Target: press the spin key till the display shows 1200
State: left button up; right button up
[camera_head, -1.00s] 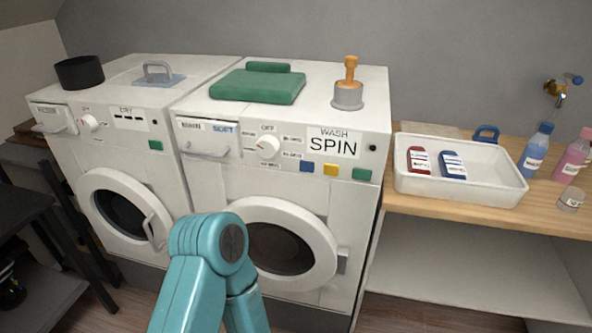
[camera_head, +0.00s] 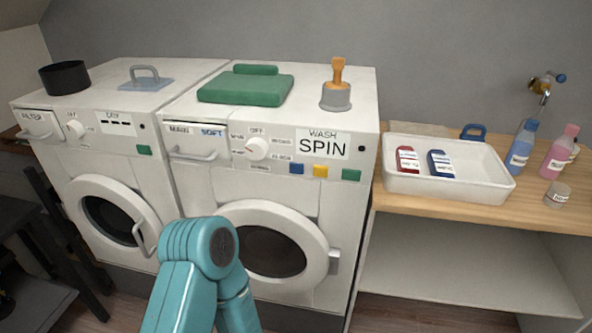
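The washer (camera_head: 185,183) stands in the middle, its round door closed. Its display (camera_head: 323,144) reads "WASH" above "SPIN", with no number showing. Below the display are a blue key (camera_head: 297,169), a yellow key (camera_head: 320,171) and a green key (camera_head: 351,175). I cannot read any marking on the keys. A white dial (camera_head: 257,148) sits left of the display. A teal arm link of mine stands in front of the washer door, at the bottom. Neither gripper shows.
A dryer (camera_head: 75,165) stands left of the washer. On the right, a wooden counter (camera_head: 420,207) holds a white tray (camera_head: 400,184) and several bottles.

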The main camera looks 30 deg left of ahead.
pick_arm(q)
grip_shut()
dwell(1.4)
